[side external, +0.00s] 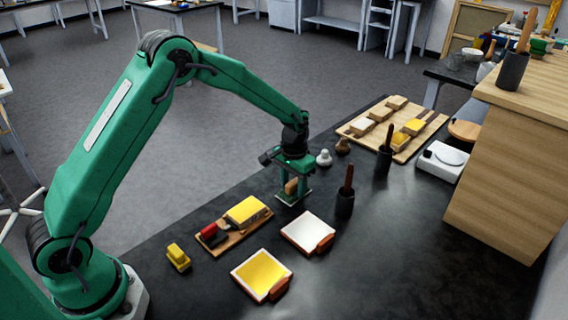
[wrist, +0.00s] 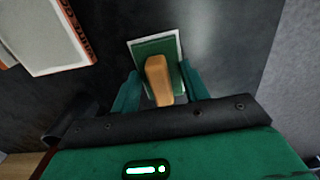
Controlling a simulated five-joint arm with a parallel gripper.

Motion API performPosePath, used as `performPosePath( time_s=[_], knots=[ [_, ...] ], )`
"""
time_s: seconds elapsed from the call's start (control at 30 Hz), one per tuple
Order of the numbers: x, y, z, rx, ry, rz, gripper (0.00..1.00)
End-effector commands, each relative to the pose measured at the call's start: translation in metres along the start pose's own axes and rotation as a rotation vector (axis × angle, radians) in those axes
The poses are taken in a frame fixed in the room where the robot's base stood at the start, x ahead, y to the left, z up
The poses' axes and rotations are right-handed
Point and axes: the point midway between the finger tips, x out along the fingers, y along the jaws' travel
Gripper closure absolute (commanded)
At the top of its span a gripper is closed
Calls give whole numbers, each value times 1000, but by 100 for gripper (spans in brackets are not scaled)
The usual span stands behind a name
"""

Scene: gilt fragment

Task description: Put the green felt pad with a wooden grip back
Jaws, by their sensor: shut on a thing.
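The green felt pad (wrist: 150,47) with its upright wooden grip (wrist: 157,78) shows in the wrist view between my fingers. My gripper (side external: 292,188) is shut on the wooden grip, which also shows in the side view (side external: 291,186). A pale square border (wrist: 178,42) shows around the pad's edges, and pale edges show around it in the side view. The pad is at or very close to the dark bench top; I cannot tell whether it touches. My fingers and gripper body hide the near part of the pad.
A white square with a red-brown edge (side external: 307,231) and a yellow one (side external: 261,273) lie in front. A wooden tray (side external: 221,246) holds a yellow-topped block. A dark cup (side external: 345,205) stands right of my gripper. A board with several blocks (side external: 369,142) lies behind.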

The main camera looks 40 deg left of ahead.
Motion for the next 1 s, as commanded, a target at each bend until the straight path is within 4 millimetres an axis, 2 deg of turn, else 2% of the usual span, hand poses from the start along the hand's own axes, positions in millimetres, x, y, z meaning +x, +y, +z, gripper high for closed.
performPosePath(
  time_s=[0.17, 0.2, 0.3, 0.73, 1.0],
  knots=[
    [3, 0, 0, 0, 0, 0, 73],
    [3, 0, 0, 0, 0, 0, 49],
    [3, 0, 0, 0, 0, 0, 33],
    [-2, 0, 0, 0, 1, 0, 33],
    [-28, 0, -1, 0, 4, 0, 33]
  ],
)
